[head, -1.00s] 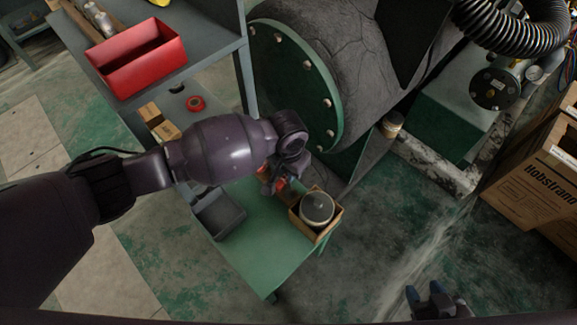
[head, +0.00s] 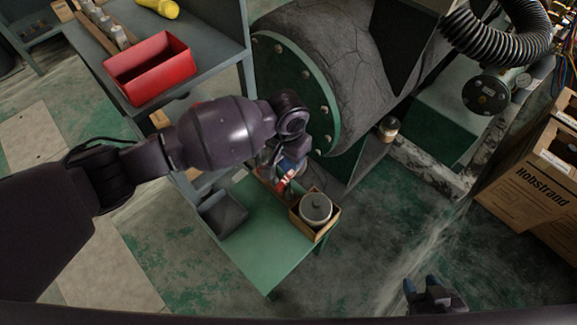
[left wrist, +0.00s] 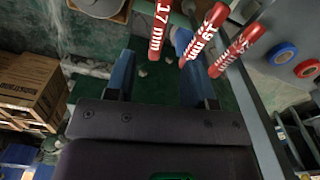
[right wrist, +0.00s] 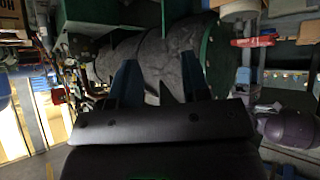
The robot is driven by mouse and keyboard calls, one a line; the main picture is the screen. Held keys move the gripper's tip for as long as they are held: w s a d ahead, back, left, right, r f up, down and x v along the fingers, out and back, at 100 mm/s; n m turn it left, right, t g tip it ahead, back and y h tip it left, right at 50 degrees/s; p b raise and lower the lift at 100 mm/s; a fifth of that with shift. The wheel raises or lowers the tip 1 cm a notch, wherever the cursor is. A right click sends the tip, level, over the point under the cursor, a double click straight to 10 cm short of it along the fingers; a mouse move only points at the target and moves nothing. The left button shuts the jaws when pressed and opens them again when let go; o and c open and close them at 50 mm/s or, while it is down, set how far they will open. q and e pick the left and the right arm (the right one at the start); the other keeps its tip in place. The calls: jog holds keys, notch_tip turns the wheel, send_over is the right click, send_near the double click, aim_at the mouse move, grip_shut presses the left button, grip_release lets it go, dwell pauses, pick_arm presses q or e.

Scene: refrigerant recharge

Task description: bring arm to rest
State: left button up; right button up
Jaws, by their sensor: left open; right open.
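My left arm comes in from the left, and its gripper (head: 287,172) is low over the green bench (head: 258,245), partly hidden by its own wrist. In the left wrist view the left gripper (left wrist: 156,65) is open, with nothing between its fingers. Several red handles (left wrist: 232,50) marked with sizes such as 17 mm and 19 mm are beside the right finger; a red handle also shows by the gripper in the head view (head: 285,181). My right gripper (head: 430,292) is at the lower right of the head view. In the right wrist view the right gripper (right wrist: 158,75) is open and empty.
A wooden box holding a round grey-lidded container (head: 316,208) is right of the left gripper. A dark bin (head: 222,213) is on its left. A red bin (head: 150,68) sits on the grey shelf. A large green-flanged tank (head: 345,75) stands behind; cardboard boxes (head: 535,190) are at right.

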pick_arm(q)
notch_tip(320, 180, up, 3)
jog(key=shift+r+p, duration=0.1)
jog(key=shift+p, duration=0.25)
